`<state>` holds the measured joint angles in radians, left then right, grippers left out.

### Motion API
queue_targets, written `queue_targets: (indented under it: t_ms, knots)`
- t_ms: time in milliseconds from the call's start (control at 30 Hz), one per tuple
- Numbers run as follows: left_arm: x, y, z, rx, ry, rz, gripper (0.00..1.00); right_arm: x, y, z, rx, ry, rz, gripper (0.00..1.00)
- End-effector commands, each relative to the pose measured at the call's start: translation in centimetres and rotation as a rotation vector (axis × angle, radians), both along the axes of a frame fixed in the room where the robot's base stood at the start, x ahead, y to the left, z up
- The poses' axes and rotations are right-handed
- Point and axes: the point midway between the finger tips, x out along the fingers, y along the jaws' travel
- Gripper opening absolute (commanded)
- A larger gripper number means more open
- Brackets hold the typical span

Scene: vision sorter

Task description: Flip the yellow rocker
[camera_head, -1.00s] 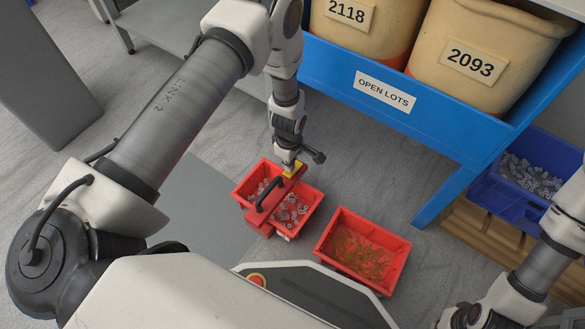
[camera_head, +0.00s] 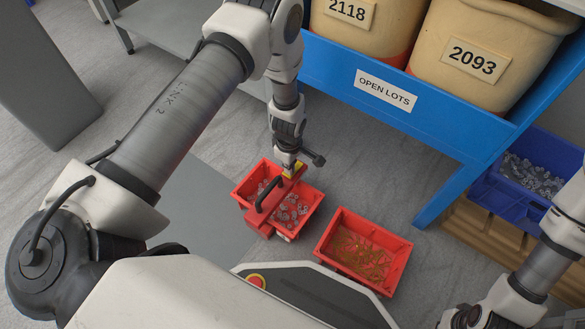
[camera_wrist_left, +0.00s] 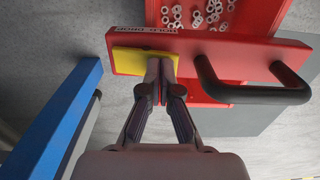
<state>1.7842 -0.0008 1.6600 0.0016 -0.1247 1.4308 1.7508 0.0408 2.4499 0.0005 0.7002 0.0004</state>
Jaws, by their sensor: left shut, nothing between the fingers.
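The yellow rocker (camera_wrist_left: 130,62) is a flat plate on the red panel (camera_wrist_left: 225,60) with a black handle, beside printed lettering. In the head view, the yellow rocker (camera_head: 298,168) shows at the far end of the red panel (camera_head: 258,215). My left gripper (camera_wrist_left: 160,66) is shut and empty, pointing down, with its fingertips over the right part of the rocker. Contact is hard to tell. In the head view, my left gripper (camera_head: 289,169) hides part of the rocker. My right gripper (camera_head: 458,318) is partly cut off at the lower edge.
The black handle (camera_head: 268,190) stands up from the panel beside the rocker. A red bin of grey rings (camera_head: 312,197) lies under it, and a red bin of brass-coloured pieces (camera_head: 402,258) is to the right. The blue rack (camera_head: 440,125) stands close behind.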

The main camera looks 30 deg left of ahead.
Motion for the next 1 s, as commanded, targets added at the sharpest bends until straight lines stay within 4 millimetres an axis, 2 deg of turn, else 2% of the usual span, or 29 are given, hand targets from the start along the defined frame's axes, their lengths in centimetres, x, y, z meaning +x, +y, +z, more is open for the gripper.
queue_targets:
  t_ms: [500,1000]
  knots:
    - [0.0,0.0,-0.6,0.000,-0.001,0.000,0.00,0.1,0.0,-0.3,0.000,-0.002,-0.004,0.00]
    - [0.0,0.0,4.4,0.000,0.000,0.000,0.00,0.0,0.0,4.3,0.000,0.001,0.002,0.00]
